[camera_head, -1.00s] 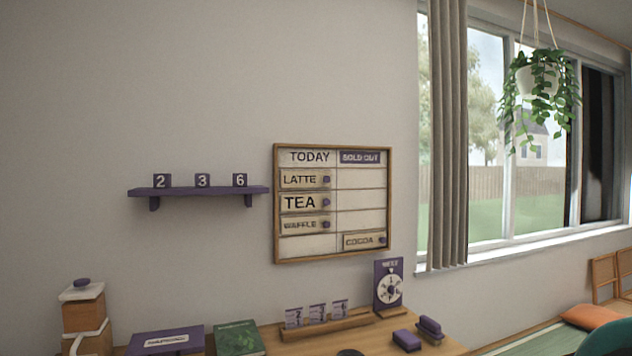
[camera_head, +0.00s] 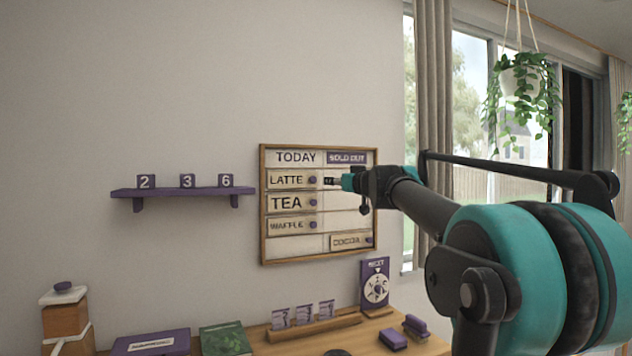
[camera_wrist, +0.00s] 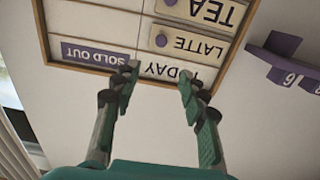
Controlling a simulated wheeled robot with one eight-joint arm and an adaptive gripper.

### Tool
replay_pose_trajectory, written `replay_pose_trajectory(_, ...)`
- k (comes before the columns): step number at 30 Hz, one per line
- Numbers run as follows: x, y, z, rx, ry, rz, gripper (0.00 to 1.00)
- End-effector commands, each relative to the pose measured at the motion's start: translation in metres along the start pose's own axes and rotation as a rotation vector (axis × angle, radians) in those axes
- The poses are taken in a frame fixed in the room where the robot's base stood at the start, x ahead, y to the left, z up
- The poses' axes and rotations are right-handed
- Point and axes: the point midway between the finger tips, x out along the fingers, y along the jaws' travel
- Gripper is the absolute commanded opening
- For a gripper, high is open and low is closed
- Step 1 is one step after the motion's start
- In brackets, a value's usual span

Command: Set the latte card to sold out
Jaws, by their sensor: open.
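The menu board (camera_head: 262,225) hangs on the wall with a TODAY column on the left and a SOLD OUT column (camera_head: 347,158) on the right. The latte card (camera_head: 286,180) is in the top row under TODAY, with a purple knob (camera_head: 312,180) at its right end. The card (camera_wrist: 195,42) and its knob (camera_wrist: 161,40) show upside down in the wrist view. My gripper (camera_head: 330,181) is just right of the knob in the head view. In the wrist view my gripper (camera_wrist: 158,82) is open and empty, its fingertips apart from the knob.
The tea card (camera_head: 286,203) and waffle card (camera_head: 286,225) sit below under TODAY. The cocoa card (camera_head: 346,242) is in the bottom row under SOLD OUT. A purple shelf (camera_head: 180,193) with number blocks is left of the board. A wooden table (camera_head: 340,340) with several items stands below.

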Motion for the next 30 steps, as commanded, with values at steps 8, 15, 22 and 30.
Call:
replay_pose_trajectory(8, 0.043, -0.001, 0.001, 0.001, -0.001, -0.004, 0.43)
replay_pose_trajectory(15, 0.088, -0.002, 0.001, 0.001, -0.001, -0.004, 0.43)
replay_pose_trajectory(22, 0.129, -0.002, 0.002, 0.001, -0.001, -0.004, 0.43)
replay_pose_trajectory(30, 0.161, -0.002, 0.001, 0.001, -0.001, -0.004, 0.43)
